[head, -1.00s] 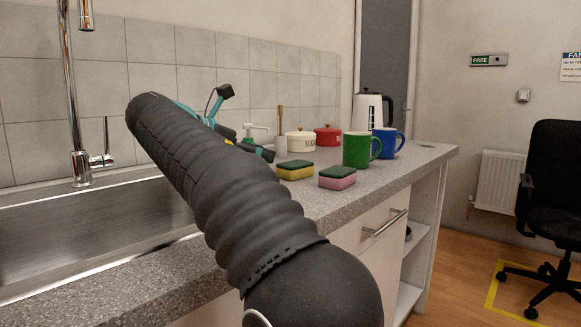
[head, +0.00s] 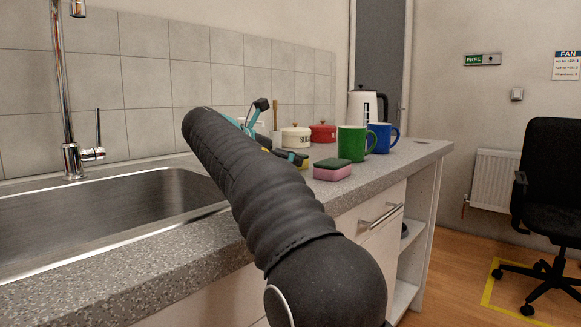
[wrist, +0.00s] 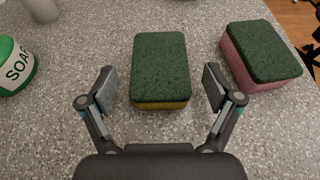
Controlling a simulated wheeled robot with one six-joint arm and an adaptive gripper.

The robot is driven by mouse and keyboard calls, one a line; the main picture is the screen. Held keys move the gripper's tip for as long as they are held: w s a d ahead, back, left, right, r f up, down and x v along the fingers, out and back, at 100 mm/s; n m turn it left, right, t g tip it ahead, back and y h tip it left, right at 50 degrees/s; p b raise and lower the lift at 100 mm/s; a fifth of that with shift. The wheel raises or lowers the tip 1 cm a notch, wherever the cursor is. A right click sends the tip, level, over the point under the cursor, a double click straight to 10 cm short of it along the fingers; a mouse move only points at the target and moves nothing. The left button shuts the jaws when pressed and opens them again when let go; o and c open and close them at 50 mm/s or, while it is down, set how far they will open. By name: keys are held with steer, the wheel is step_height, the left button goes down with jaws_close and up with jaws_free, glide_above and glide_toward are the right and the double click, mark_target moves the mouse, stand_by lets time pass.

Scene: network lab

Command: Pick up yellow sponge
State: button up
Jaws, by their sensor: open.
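The yellow sponge (wrist: 160,72) has a dark green scouring top and lies flat on the speckled counter. In the wrist view it is in the middle, just ahead of and between the fingers of my gripper (wrist: 161,90). The fingers are open, one on each side, with a gap to the sponge. In the head view only a small yellow bit of the sponge (head: 303,166) shows behind my gripper (head: 280,131); my arm and gripper hide the rest.
A pink sponge with a green top (wrist: 262,55) lies close to the right of the right finger. A soap container (wrist: 14,65) stands at the left. Green (head: 352,143) and blue (head: 383,137) mugs, pots and a kettle (head: 362,106) stand farther back. The sink (head: 110,215) is at the left.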

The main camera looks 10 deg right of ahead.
steer(key=shift+x, duration=1.1)
steer(key=c, duration=0.8)
steer(key=shift+r, duration=0.1)
